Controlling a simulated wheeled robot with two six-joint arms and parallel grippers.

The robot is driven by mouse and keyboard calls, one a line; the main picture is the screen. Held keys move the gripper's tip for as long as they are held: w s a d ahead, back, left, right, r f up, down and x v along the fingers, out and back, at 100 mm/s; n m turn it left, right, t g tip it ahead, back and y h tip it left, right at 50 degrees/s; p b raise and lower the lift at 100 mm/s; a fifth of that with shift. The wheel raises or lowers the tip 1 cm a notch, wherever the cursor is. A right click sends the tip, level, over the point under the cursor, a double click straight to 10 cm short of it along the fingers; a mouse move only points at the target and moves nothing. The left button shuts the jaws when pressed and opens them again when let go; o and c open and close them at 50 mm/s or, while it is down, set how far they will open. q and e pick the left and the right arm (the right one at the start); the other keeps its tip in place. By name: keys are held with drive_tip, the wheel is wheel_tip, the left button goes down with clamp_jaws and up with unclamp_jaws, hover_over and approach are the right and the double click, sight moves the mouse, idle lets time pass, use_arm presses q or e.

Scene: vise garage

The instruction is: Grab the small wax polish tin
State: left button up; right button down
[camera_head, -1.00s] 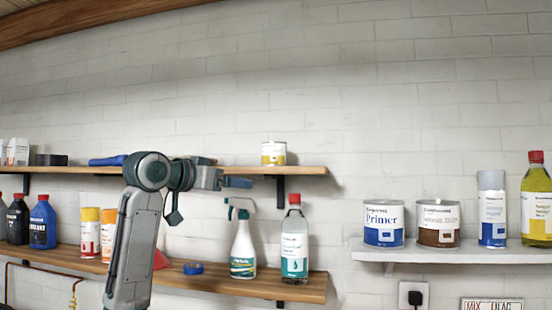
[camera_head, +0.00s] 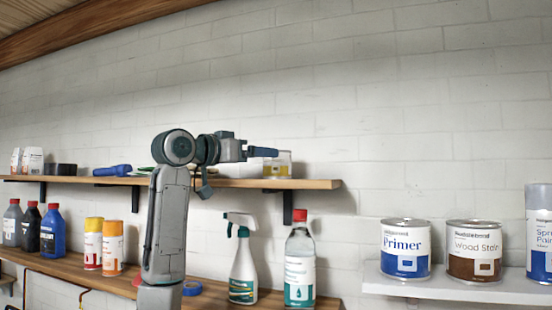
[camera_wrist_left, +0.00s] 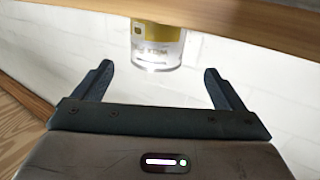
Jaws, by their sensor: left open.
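A small tin with a white and yellow label (camera_head: 284,167) stands on the upper wooden shelf, near its right end; I take it for the wax polish tin, but its label is too small to read. My left gripper (camera_head: 264,152) is level with the tin's upper part and overlaps its left side in the head view. In the left wrist view the tin (camera_wrist_left: 157,42) appears upside down, centred ahead of my open, empty fingers (camera_wrist_left: 158,69). Contact is not visible. My right gripper is not in view.
The upper shelf (camera_head: 320,184) also holds a blue tool (camera_head: 112,170) and a dark box (camera_head: 60,169). Below are a spray bottle (camera_head: 243,262), a red-capped bottle (camera_head: 299,264) and several other containers. A white shelf (camera_head: 450,287) at right carries paint cans (camera_head: 405,248).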

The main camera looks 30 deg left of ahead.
use_arm(q)
drive_tip(key=x, duration=0.2)
drive_tip(key=shift+w+d+p, duration=0.2)
drive_tip(key=shift+w+p, duration=0.1)
drive_tip(key=shift+p, duration=0.05)
drive_tip(key=p+x, duration=0.2)
drive_tip(key=r+p+x, duration=0.1)
drive_tip(key=x, duration=0.1)
drive_tip(key=shift+p, duration=0.35)
drive_tip(key=shift+w+d+f, duration=0.1)
drive_tip(key=shift+w, duration=0.15)
drive_tip(key=shift+w+d, duration=0.1)
drive_tip(key=shift+w, duration=0.1)
drive_tip(key=shift+w+f, duration=0.2)
drive_tip(key=shift+s, duration=0.1)
drive_tip(key=c, duration=1)
drive_tip(key=shift+r, duration=0.1)
drive_tip(key=shift+c, duration=1.4)
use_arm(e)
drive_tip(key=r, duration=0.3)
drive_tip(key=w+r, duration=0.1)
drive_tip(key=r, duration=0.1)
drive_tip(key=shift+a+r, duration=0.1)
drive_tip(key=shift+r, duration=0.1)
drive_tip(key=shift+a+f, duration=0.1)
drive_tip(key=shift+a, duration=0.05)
